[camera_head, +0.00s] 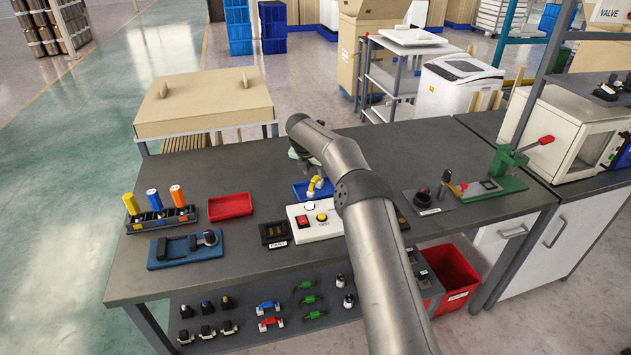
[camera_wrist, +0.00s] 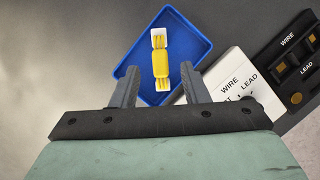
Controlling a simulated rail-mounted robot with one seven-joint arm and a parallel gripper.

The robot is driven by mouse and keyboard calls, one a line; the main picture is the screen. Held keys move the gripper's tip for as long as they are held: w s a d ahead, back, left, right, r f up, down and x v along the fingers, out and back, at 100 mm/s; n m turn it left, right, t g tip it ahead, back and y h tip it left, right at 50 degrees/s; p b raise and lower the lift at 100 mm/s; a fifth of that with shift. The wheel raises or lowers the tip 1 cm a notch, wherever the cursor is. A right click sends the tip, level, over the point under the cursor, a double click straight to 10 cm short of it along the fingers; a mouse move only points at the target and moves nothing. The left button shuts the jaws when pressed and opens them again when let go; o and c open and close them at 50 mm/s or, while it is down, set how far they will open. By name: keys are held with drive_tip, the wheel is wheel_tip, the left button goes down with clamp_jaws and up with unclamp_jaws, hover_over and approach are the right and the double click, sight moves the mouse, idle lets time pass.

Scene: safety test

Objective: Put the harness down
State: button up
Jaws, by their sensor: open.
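In the head view the yellow harness (camera_head: 315,185) shows at the blue tray (camera_head: 300,191) on the grey bench. My arm hides part of the gripper there. I cannot tell how flat the harness lies.
A white panel with buttons (camera_head: 334,228) stands close to the tray. A red tray (camera_head: 230,206) and a rack of coloured cylinders (camera_head: 160,217) lie to the left. A green press (camera_head: 508,165) stands at right. Bare bench lies behind the red tray.

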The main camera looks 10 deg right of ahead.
drive_tip(key=s+a+r+m, duration=0.4)
drive_tip(key=s+r+m, duration=0.2)
drive_tip(key=s+r, duration=0.65)
drive_tip(key=s+d+r+m+g, duration=0.2)
drive_tip(key=s+m, duration=0.4)
drive_tip(key=s, duration=0.6)
drive_tip(key=s+d+f+m+y, duration=0.1)
drive_tip(key=s+f+m, duration=0.1)
drive_tip(key=s+m, duration=0.6)
drive_tip(key=s+d+f+m+g+y, duration=0.1)
drive_tip(key=s+f+m, duration=0.2)
drive_tip(key=s, duration=2)
drive_tip(key=m, duration=0.5)
drive_tip(key=shift+s+d+f+m+y, duration=0.3)
drive_tip(key=shift+m, duration=0.1)
